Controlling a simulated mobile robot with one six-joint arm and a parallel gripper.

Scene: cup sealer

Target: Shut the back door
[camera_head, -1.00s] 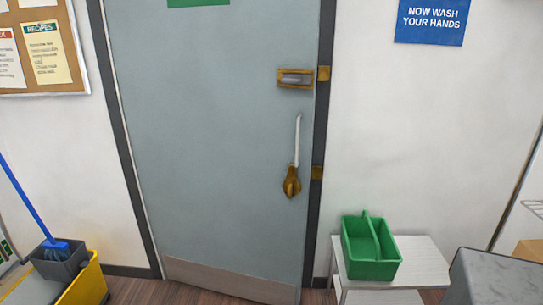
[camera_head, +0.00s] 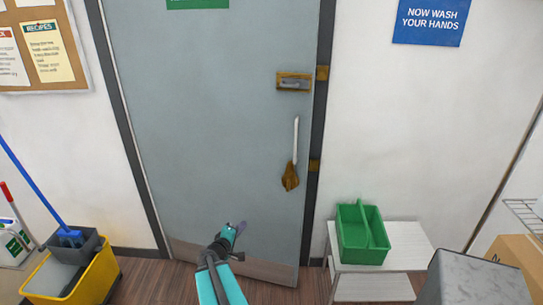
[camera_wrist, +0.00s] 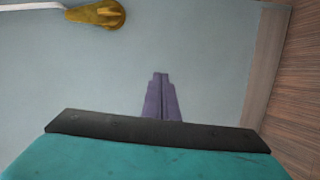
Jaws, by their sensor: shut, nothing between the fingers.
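The grey-blue back door (camera_head: 215,130) fills the middle of the head view in a dark frame (camera_head: 318,150). Its lower right corner sits lower than the wall's floor line, so it looks slightly ajar toward me. A brass latch plate (camera_head: 294,82) is near its right edge, above a pale lever handle (camera_head: 295,140) with a brown-gold end (camera_head: 290,177). My gripper (camera_head: 242,226) is shut and empty before the lower part of the door, below and left of the handle. In the wrist view its fingers (camera_wrist: 161,85) point at the door panel; whether they touch is unclear.
A yellow mop bucket (camera_head: 80,285) with a blue-handled mop stands at the lower left. A green caddy (camera_head: 362,255) sits on a white shelf unit (camera_head: 410,245) right of the door. A grey box-like block (camera_head: 475,285) is at the lower right. Wooden floor lies below the door.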

